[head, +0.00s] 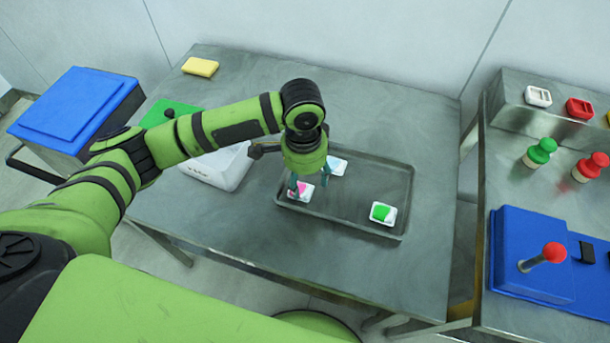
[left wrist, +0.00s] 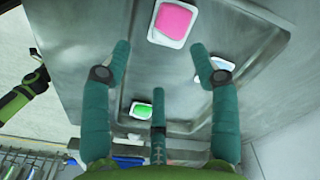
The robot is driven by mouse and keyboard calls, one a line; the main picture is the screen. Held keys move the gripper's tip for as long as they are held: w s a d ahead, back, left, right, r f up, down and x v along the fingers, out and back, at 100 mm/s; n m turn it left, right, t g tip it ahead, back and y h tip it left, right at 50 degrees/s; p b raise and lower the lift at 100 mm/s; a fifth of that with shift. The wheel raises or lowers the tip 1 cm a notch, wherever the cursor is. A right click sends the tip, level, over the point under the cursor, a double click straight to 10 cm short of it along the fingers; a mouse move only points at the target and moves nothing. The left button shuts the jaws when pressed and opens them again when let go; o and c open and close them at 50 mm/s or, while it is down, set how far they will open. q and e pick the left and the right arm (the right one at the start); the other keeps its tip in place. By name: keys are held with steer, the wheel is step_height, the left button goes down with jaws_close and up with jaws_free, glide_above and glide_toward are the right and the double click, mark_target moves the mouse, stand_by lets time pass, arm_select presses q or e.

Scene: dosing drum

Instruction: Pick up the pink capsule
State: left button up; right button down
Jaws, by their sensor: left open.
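The pink capsule, a pink block in a white shell (head: 304,189), lies at the near left corner of the metal tray (head: 407,190). It shows at the top of the left wrist view (left wrist: 176,20). My left gripper (head: 296,181) is above it, pointing down, and partly hides it in the head view. Its teal fingers are spread open and empty in the left wrist view (left wrist: 160,62), with the capsule beyond the fingertips. I cannot tell the exact gap. My right gripper is not in view.
A green capsule (head: 382,213) lies at the tray's near right, and a light blue one (head: 337,166) behind the gripper. A white box (head: 217,166) and a yellow sponge (head: 200,67) are left on the table. A control bench (head: 500,165) stands right.

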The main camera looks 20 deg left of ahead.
mark_target(300, 189)
arm_select(q)
steer(key=shift+w+a+r, duration=0.2)
steer(key=shift+w+a, duration=0.25)
steer(key=shift+a, duration=0.05)
steer(key=shift+w+a+f, duration=0.1)
steer(key=shift+w+f, duration=0.05)
steer(key=shift+f, duration=0.05)
steer(key=shift+f+p, duration=0.35)
steer(key=shift+f, duration=0.45)
steer(key=f, duration=0.3)
steer(key=f+p, duration=0.1)
steer(key=shift+a+f, duration=0.2)
steer(key=shift+a, duration=0.05)
steer(key=shift+f, duration=0.2)
steer(key=c, duration=0.7)
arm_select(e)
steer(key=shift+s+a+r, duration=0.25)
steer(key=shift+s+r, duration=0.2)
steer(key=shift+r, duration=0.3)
